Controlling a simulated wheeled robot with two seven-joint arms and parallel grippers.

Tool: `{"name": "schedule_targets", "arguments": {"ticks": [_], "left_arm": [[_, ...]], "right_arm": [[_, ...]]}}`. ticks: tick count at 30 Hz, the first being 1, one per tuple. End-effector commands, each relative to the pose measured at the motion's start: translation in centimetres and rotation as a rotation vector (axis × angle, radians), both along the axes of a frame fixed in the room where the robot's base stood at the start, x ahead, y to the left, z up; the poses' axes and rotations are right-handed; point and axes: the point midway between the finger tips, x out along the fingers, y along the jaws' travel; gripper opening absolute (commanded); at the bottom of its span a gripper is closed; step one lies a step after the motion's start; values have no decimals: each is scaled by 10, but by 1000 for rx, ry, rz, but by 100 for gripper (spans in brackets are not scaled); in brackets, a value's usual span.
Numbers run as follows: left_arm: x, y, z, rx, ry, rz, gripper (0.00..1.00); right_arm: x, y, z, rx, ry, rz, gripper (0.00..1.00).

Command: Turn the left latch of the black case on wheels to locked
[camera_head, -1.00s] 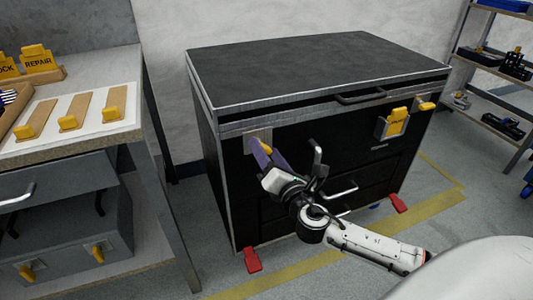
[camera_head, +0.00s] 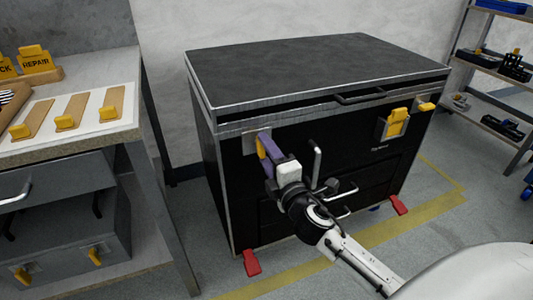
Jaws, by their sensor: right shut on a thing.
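The black case (camera_head: 300,75) on wheels stands in the middle of the view, its front facing me. Its left latch (camera_head: 261,148) has a yellow handle on a pale plate near the front's upper left. My right gripper (camera_head: 266,146), with purple fingers, is shut on this yellow handle and hides part of it. The handle's exact angle is hard to tell behind the fingers. The right latch (camera_head: 395,123), also yellow, sits free at the front's upper right. My left gripper is not in view.
A workbench (camera_head: 75,148) with yellow-tipped wooden pieces and a REPAIR sign (camera_head: 37,62) stands at the left. A shelf (camera_head: 492,68) stands at the back right. Red wheel pedals (camera_head: 251,263) stick out low at the case's front. Grey drawer handles (camera_head: 316,165) jut out beside my gripper.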

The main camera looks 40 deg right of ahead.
Motion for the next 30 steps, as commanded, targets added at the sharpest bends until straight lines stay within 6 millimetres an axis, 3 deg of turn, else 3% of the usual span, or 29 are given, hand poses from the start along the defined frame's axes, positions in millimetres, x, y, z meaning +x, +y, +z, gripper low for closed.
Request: {"name": "schedule_targets", "arguments": {"ticks": [20,21,24,30], "left_arm": [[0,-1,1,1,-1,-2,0],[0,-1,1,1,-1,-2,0],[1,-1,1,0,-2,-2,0],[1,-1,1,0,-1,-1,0]], "right_arm": [[0,0,-1,64,-14,1,28],[0,0,-1,64,-14,1,53],[0,0,0,63,-14,1,69],[0,0,0,61,-15,0,69]]}}
